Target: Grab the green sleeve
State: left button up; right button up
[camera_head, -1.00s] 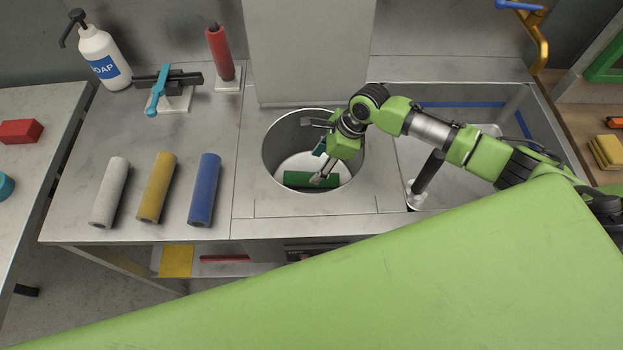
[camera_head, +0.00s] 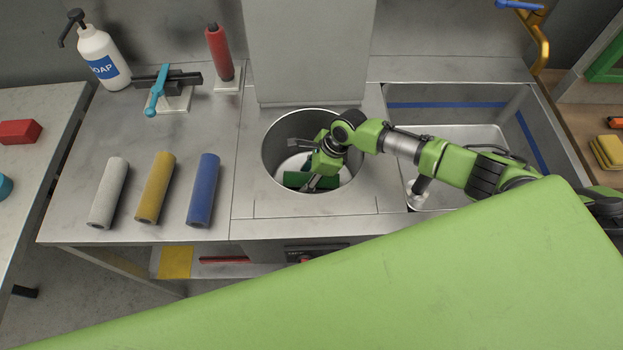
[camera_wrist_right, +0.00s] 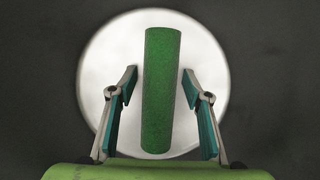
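The green sleeve (camera_head: 294,179) lies on the pale round floor of the sunken round well in the counter. In the right wrist view the green sleeve (camera_wrist_right: 160,90) runs upright through the middle of the picture. My right gripper (camera_wrist_right: 160,85) is open, with one finger on each side of the sleeve and a gap on both sides. In the head view my right gripper (camera_head: 306,182) reaches down into the well and partly hides the sleeve. My left gripper is not in view.
The well's metal wall (camera_head: 277,150) surrounds the gripper. White (camera_head: 108,192), yellow (camera_head: 155,188) and blue (camera_head: 203,190) sleeves lie on the counter to the left. A sink (camera_head: 450,115) is to the right. A tall grey panel (camera_head: 308,50) stands behind the well.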

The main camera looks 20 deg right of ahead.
jog(key=c, duration=0.8)
jog(key=shift+o, duration=0.2)
jog(key=shift+r, duration=0.1)
